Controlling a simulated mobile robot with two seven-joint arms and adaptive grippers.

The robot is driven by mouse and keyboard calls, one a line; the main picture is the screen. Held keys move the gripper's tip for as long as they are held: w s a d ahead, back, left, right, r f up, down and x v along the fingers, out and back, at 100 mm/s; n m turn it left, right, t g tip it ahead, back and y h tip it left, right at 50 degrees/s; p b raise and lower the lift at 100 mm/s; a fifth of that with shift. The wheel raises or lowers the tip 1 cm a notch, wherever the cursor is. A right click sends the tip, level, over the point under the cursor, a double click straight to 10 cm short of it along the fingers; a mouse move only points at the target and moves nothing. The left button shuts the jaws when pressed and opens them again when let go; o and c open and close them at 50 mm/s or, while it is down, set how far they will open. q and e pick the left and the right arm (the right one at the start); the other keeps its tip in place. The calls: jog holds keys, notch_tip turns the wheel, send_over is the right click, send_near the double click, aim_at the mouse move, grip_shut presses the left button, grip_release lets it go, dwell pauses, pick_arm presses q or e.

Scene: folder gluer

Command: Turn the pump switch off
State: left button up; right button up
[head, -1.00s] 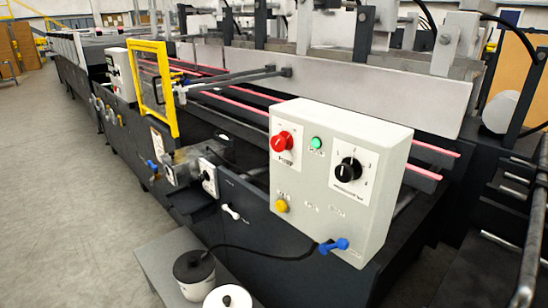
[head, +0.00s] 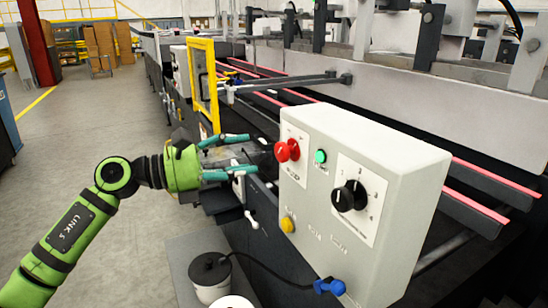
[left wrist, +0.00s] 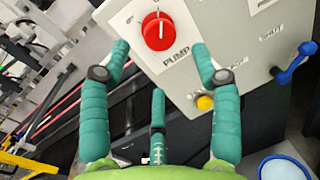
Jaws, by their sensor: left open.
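The pump switch is a red rotary knob (head: 287,150) on a white plate on the left part of the grey control box (head: 335,210). In the left wrist view the red knob (left wrist: 158,30) has a white pointer line, and the word PUMP is printed below it. My left gripper (head: 248,157) is open and empty, with its teal fingers pointing at the knob from the left. In the left wrist view my left gripper's fingertips (left wrist: 160,58) are spread to either side of the knob, seemingly short of it. My right gripper is not in view.
A green button (head: 320,156), a black selector knob (head: 349,196), a yellow button (head: 287,225) and a blue lever (head: 329,286) share the box. A yellow frame (head: 203,80) stands behind my left gripper. A black-lidded pot (head: 211,275) stands below.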

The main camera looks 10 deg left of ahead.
aim_at(278, 154)
pick_arm(q)
jog(key=p+x, duration=0.2)
jog(key=x, duration=0.4)
jog(key=shift+d+r, duration=0.1)
jog(key=shift+r, duration=0.1)
jog(key=shift+w+d+f+p, duration=0.15)
jog(key=shift+w+d+p, duration=0.15)
jog(key=shift+d, duration=0.2)
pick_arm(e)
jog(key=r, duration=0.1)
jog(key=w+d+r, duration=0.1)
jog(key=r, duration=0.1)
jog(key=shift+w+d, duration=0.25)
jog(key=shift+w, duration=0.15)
pick_arm(q)
jog(key=c, duration=1.1)
jog(key=shift+c, duration=0.2)
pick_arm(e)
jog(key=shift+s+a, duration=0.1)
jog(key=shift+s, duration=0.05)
